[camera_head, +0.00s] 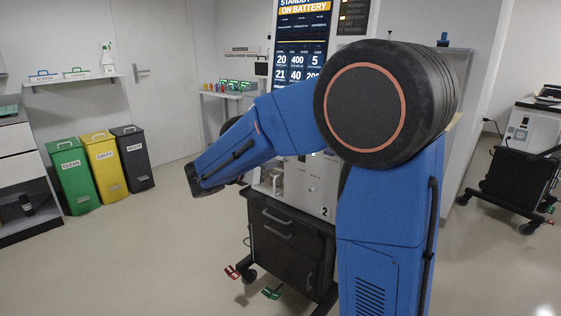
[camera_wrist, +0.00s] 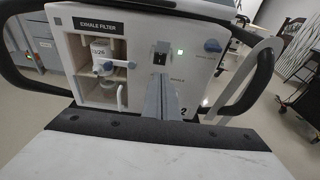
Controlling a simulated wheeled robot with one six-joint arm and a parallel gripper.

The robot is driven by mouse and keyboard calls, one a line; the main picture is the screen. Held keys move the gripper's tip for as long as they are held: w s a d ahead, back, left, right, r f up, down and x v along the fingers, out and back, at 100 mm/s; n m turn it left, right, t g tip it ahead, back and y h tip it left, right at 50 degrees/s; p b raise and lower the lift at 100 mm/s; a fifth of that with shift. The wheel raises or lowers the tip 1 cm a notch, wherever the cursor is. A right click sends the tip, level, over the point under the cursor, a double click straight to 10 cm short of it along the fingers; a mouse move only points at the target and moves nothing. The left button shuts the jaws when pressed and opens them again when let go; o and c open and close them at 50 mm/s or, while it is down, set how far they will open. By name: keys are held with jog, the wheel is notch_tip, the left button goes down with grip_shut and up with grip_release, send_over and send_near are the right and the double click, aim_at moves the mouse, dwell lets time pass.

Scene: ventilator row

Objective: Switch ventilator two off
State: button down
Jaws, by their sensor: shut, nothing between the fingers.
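Ventilator two (camera_head: 312,190), a white unit marked "2" on a dark cart, stands partly hidden behind my blue arm in the head view. Its white front panel (camera_wrist: 140,50) fills the upper wrist view. The screen (camera_head: 302,45) above reads "STANDBY" and "ON BATTERY".
A blue knob (camera_wrist: 212,45) is right of the lamp, and the exhale filter compartment (camera_wrist: 98,68) is left of the switch. Black handles (camera_wrist: 255,75) curve around the panel. Red (camera_head: 232,271) and green (camera_head: 271,293) pedals are at the cart's wheels.

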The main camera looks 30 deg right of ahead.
jog(key=r+x, duration=0.1)
jog(key=x, duration=1.2)
jog(key=shift+r, duration=0.15)
jog(key=shift+w+d+r, duration=0.15)
jog(key=shift+d, duration=0.2)
jog(key=shift+a, duration=0.1)
jog(key=v, duration=1.7)
jog(key=shift+a, duration=0.15)
